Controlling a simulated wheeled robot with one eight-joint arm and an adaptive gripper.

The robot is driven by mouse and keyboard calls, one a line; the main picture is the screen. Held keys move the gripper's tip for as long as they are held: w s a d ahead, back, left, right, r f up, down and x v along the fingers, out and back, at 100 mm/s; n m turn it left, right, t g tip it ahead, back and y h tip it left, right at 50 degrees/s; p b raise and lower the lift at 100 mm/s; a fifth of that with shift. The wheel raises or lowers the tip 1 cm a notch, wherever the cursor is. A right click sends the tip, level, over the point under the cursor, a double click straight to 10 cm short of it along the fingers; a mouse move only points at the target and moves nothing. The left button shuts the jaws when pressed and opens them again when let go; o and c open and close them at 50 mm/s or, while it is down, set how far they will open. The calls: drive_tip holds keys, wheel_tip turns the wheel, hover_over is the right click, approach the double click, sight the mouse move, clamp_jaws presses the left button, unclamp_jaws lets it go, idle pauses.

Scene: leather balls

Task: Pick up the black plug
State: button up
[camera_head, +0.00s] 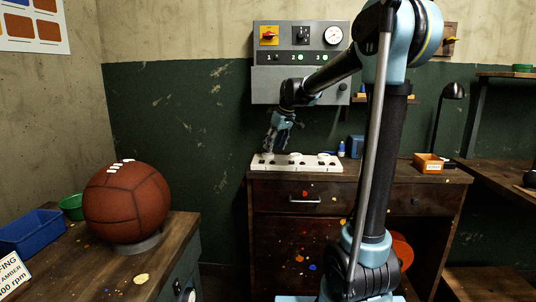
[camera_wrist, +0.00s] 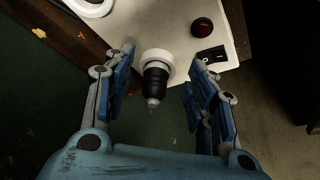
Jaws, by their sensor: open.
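The black plug (camera_wrist: 156,78) shows in the wrist view, with a pale tip pointing toward the camera. Its far end meets a white round socket (camera_wrist: 158,58) at the edge of a white power strip (camera_wrist: 178,22). The strip (camera_head: 330,168) lies on a wooden cabinet in the head view. My gripper (camera_wrist: 165,62) is open, with one blue finger on each side of the plug and a gap on both sides. In the head view my gripper (camera_head: 272,147) hangs above the strip's left end; the plug cannot be made out there.
A grey control panel (camera_head: 268,88) is on the wall behind. A blue box (camera_head: 356,147), a small bottle (camera_head: 341,149) and an orange box (camera_head: 428,163) stand right.

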drive_tip(key=w+a, duration=0.2)
drive_tip(key=shift+w+a, duration=0.25)
drive_tip(key=shift+w, duration=0.05)
drive_tip(key=shift+w+a+f, duration=0.2)
drive_tip(key=shift+f, duration=0.35)
drive_tip(key=c, duration=1.1)
